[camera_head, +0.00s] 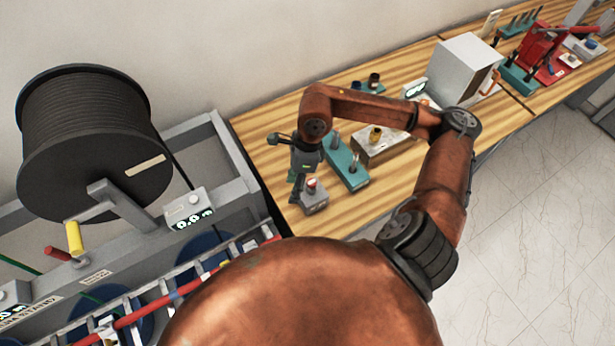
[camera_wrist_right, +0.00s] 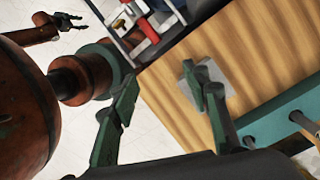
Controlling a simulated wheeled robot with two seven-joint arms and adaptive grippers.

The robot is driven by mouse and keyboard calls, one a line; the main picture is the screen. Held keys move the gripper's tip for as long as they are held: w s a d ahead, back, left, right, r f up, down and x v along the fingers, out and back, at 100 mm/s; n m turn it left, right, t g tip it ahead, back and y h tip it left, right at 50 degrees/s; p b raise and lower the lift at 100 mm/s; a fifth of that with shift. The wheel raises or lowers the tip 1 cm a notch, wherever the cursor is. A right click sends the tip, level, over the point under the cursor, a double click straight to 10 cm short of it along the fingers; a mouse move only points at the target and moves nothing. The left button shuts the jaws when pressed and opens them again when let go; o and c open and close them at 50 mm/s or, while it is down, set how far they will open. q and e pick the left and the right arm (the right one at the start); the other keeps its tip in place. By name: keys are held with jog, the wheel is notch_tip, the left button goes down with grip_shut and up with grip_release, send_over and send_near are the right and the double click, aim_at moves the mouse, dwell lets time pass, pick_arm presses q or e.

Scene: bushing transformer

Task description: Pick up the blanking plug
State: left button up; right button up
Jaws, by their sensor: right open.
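A small grey block (camera_head: 314,203) with a red-topped piece (camera_head: 312,183) on it stands near the bench's left end. This piece may be the blanking plug, but I cannot tell for sure. My right gripper (camera_head: 297,188) is open just beside and above the block. In the right wrist view its two green fingers (camera_wrist_right: 164,75) are apart with nothing between them. The grey block (camera_wrist_right: 225,89) lies behind the right-hand finger, which hides most of what is on it. My left gripper (camera_wrist_right: 70,21) shows small in the wrist view, with its fingers apart.
A teal holder (camera_head: 346,165) with posts stands right of the block, and a beige block (camera_head: 398,148) with a brass piece is behind it. A grey cabinet (camera_head: 460,70) stands farther along the wooden bench (camera_head: 262,125). A cable drum (camera_head: 85,130) stands at left.

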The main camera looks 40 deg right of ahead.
aim_at(312, 182)
jog(key=d+h, duration=0.1)
jog(key=d, duration=0.1)
jog(key=w+d+h, duration=0.1)
jog(key=d, duration=0.2)
jog(key=d+h, duration=0.1)
jog(key=d, duration=0.1)
jog(key=shift+w+d+r, duration=0.1)
jog(key=shift+w+d, duration=0.15)
jog(key=shift+d, duration=0.15)
jog(key=shift+d+f, duration=0.1)
jog(key=shift+f, duration=0.25)
notch_tip(312, 182, down, 7)
jog(key=shift+r+p, duration=0.15)
jog(key=shift+p, duration=1.1)
jog(key=shift+w, duration=0.1)
jog(key=shift+c, duration=0.2)
jog(key=c, duration=0.9)
jog(key=shift+r, duration=0.1)
